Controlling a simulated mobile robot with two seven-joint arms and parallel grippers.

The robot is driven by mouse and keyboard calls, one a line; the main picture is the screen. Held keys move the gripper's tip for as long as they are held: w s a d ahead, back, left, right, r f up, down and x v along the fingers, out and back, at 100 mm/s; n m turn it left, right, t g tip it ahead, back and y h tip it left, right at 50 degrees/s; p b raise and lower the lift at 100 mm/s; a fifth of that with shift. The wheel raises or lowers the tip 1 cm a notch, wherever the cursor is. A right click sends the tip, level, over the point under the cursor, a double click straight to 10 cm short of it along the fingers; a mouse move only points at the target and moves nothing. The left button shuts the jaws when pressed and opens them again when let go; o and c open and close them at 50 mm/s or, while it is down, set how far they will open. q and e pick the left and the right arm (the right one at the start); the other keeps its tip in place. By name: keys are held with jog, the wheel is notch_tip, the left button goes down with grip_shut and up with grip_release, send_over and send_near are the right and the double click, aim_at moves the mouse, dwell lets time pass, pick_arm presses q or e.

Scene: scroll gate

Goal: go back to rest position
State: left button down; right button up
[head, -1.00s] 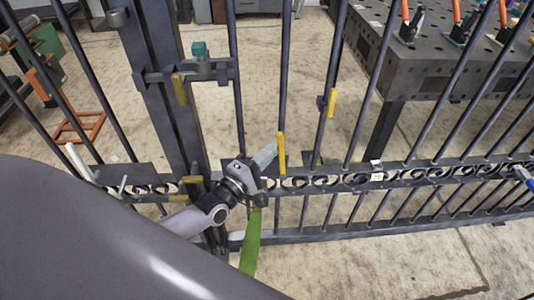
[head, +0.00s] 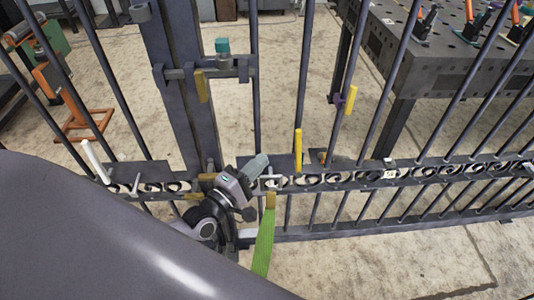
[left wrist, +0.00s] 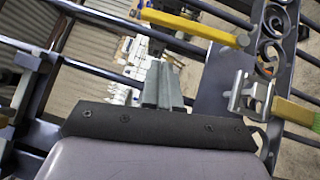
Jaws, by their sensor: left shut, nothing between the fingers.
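My left gripper (head: 262,160) is in front of the dark metal scroll gate (head: 345,178), left of an upright yellow bar (head: 298,150) on it. Its grey fingers are shut with nothing between them. In the left wrist view the shut fingers (left wrist: 164,84) point toward the gate bars, with the yellow bar (left wrist: 195,27) beyond them and apart from them. A green strap (head: 264,240) hangs just below the gripper from a metal bracket. My right gripper is not in view.
A thick gate post (head: 185,90) with a latch bar (head: 205,72) and teal knob (head: 222,46) stands left of the gripper. A dark perforated table (head: 440,50) holding tools is behind the gate. An orange stand (head: 75,125) is at the left. Concrete floor lies open behind the bars.

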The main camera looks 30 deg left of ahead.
pick_arm(q)
jog(key=shift+r+v, duration=0.2)
jog(key=shift+v, duration=2.6)
jog(key=s+d+f+m+g+y+p, duration=0.1)
jog(key=s+d+m+g+p, duration=0.4)
jog(key=m, duration=1.4)
jog(key=s+g+y+p, duration=0.1)
jog(key=s+g+p, duration=0.2)
jog(key=s, duration=0.4)
jog(key=shift+f+g+p, duration=0.2)
jog(key=shift+g+p, duration=0.1)
jog(key=shift+p, duration=0.55)
